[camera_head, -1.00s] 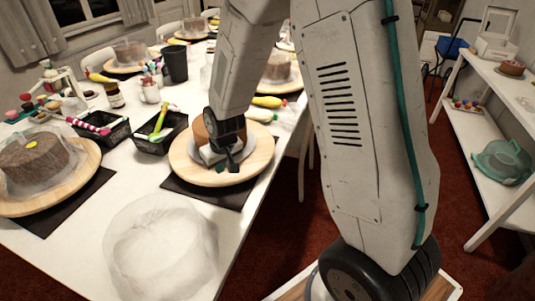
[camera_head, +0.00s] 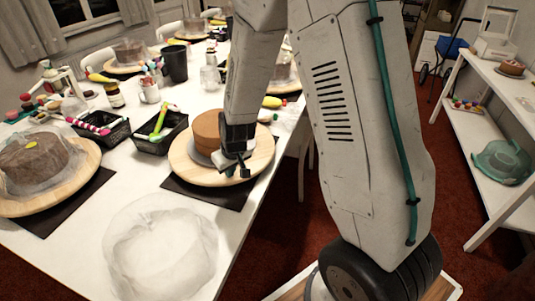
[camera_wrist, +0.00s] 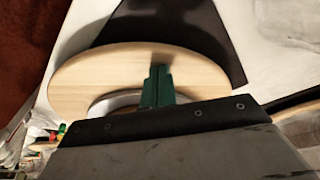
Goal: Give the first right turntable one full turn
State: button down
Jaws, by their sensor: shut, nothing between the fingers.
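The first right turntable (camera_head: 187,165) is a round pale wooden board on a dark mat at the table's right edge. A brown cake (camera_head: 208,127) stands on a grey disc at its middle. My gripper (camera_head: 244,170) is shut and empty, low over the front right part of the board. In the wrist view the green fingertips (camera_wrist: 157,78) lie over the wooden board (camera_wrist: 85,78), close to its grey disc (camera_wrist: 103,105). I cannot tell whether they touch the wood. My wrist hides part of the disc and the cake in the wrist view.
A second wooden turntable (camera_head: 75,190) with a covered cake stands at the left. A crumpled clear cover (camera_head: 160,250) lies in front. Black baskets (camera_head: 160,140) stand behind, between the turntables. A white shelf (camera_head: 490,120) stands at the far right.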

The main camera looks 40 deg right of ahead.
aim_at(266, 154)
jog(key=shift+s+d, duration=0.3)
jog(key=shift+d, duration=0.6)
jog(key=shift+s+d, duration=0.25)
jog(key=shift+d, duration=0.6)
jog(key=d, duration=0.6)
jog(key=shift+w+d, duration=0.2)
jog(key=shift+w, duration=0.1)
jog(key=w+d, duration=0.1)
jog(key=d, duration=0.1)
jog(key=w+d, duration=0.1)
jog(key=d, duration=0.2)
jog(key=shift+w+d, duration=0.4)
